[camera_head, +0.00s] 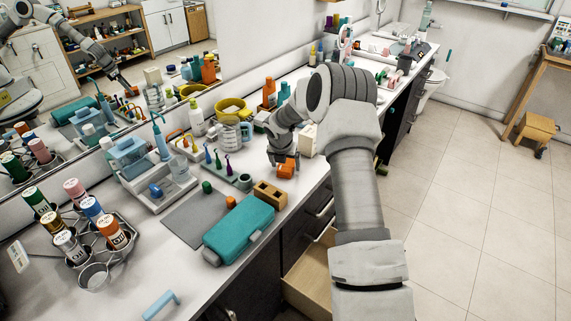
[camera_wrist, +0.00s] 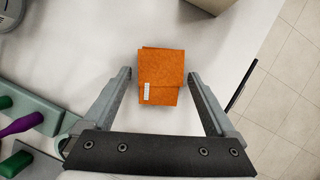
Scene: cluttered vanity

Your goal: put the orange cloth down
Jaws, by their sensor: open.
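The orange cloth (camera_wrist: 160,75) is a small folded square with a white tag. In the wrist view it lies on the white counter between the two fingers of my gripper (camera_wrist: 160,98). In the head view the cloth (camera_head: 287,168) shows at the counter's front, under my gripper (camera_head: 283,160). My arm hides part of the counter behind it.
A teal case (camera_head: 239,229) and a wooden block (camera_head: 270,193) lie to the left. A green brush holder (camera_head: 222,171) stands close by. A yellow bowl (camera_head: 232,107) and an orange bottle (camera_head: 269,94) stand farther back. An open drawer (camera_head: 311,276) juts out below the counter.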

